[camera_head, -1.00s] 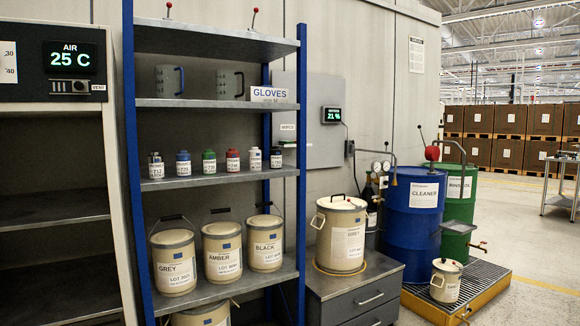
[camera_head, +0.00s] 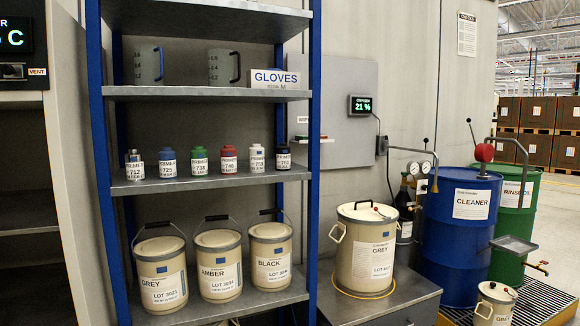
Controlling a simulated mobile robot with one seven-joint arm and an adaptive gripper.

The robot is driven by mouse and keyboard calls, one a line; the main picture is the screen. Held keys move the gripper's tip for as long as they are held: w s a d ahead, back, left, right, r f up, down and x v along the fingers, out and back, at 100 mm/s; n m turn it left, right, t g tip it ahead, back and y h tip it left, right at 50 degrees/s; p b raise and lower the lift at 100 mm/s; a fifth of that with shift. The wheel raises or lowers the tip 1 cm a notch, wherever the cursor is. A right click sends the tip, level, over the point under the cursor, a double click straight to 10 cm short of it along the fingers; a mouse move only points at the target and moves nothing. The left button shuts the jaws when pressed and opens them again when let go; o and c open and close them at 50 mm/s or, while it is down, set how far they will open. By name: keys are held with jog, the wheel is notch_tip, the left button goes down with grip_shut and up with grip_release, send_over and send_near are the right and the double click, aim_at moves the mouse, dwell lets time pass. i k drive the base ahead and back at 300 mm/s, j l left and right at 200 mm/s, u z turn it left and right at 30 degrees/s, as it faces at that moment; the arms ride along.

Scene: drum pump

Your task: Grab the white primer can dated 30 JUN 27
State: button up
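A small can with a white top (camera_head: 256,157) stands upright on the middle shelf of the blue-framed rack, fifth from the left. It is between a red can (camera_head: 228,160) and a black-topped can (camera_head: 283,158). Further left stand a green can (camera_head: 199,162), a blue can (camera_head: 168,163) and a grey metal-topped can (camera_head: 134,165). Their white labels show PRIMER and numbers; the date lines are too small to read. My gripper is not in view.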

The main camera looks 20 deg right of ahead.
aim_at(256, 153)
jog(key=i+l, duration=0.15)
jog(key=l, duration=0.2)
jog(key=i+l, duration=0.15)
jog(key=l, duration=0.25)
jog(key=i+l, duration=0.2)
jog(key=l, duration=0.15)
jog(key=i+l, duration=0.15)
jog(key=l, duration=0.25)
jog(key=i+l, duration=0.15)
jog(key=l, duration=0.2)
